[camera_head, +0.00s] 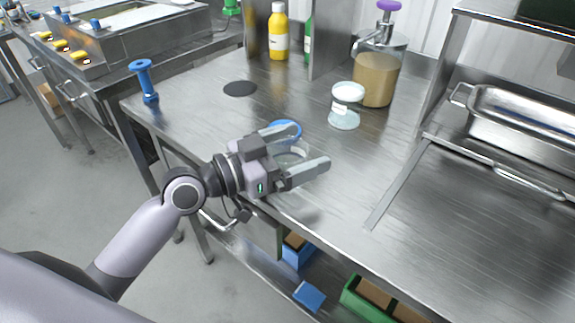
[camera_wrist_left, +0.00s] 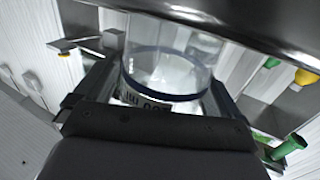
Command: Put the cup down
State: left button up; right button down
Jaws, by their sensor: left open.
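A clear cup (camera_head: 291,157) stands between the two fingers of my left gripper (camera_head: 306,148), over the front part of the steel table. The left gripper is open, with one finger on each side of the cup. The fingers partly hide the cup, and I cannot tell whether either touches it. A blue ring (camera_head: 287,128) shows by the far finger; I cannot tell whether it is part of the cup. In the left wrist view the clear cup (camera_wrist_left: 165,68) has a dark blue band and upside-down print, between the spread fingers. My right gripper is not in view.
A clear container with a white top (camera_head: 345,118) stands behind the gripper, near a pump dispenser (camera_head: 376,78) of brown liquid. A yellow bottle (camera_head: 279,35) is at the back. A blue spool-shaped object (camera_head: 145,80) stands at the left edge. The table (camera_head: 330,200) is clear right of the gripper.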

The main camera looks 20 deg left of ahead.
pick_arm(q)
jog(key=c, duration=1.1)
jog(key=shift+c, duration=0.2)
notch_tip(320, 180, up, 20)
jog(key=p, duration=0.4)
jog(key=a+f+n+t+y, duration=0.1)
jog(key=f+y, duration=0.1)
jog(key=f, duration=0.1)
jog(key=a+f+n+t+y, duration=0.1)
jog(key=f+n+y, duration=0.1)
jog(key=f, duration=0.1)
jog(key=a+f+n+t+y, duration=0.1)
jog(key=a+f, duration=0.1)
jog(key=f, duration=0.2)
jog(key=shift+w+n+t+y, duration=0.1)
jog(key=shift+n+t+y, duration=0.2)
jog(key=shift+y, duration=0.1)
jog(key=s+a+f+n+y, duration=0.1)
jog(key=f+y, duration=0.1)
jog(key=s+a+f+n+y, duration=0.1)
jog(key=s+f, duration=0.1)
jog(key=f, duration=0.1)
jog(key=s+a+f+n+t+y, duration=0.1)
jog(key=s+a+f+y, duration=0.1)
jog(key=shift+f+y+p, duration=0.15)
jog(key=shift+y+p, duration=0.15)
jog(key=shift+s+a+f+n+y, duration=0.2)
jog(key=shift+s+f+n+y, duration=0.1)
jog(key=shift+s+f+n, duration=0.1)
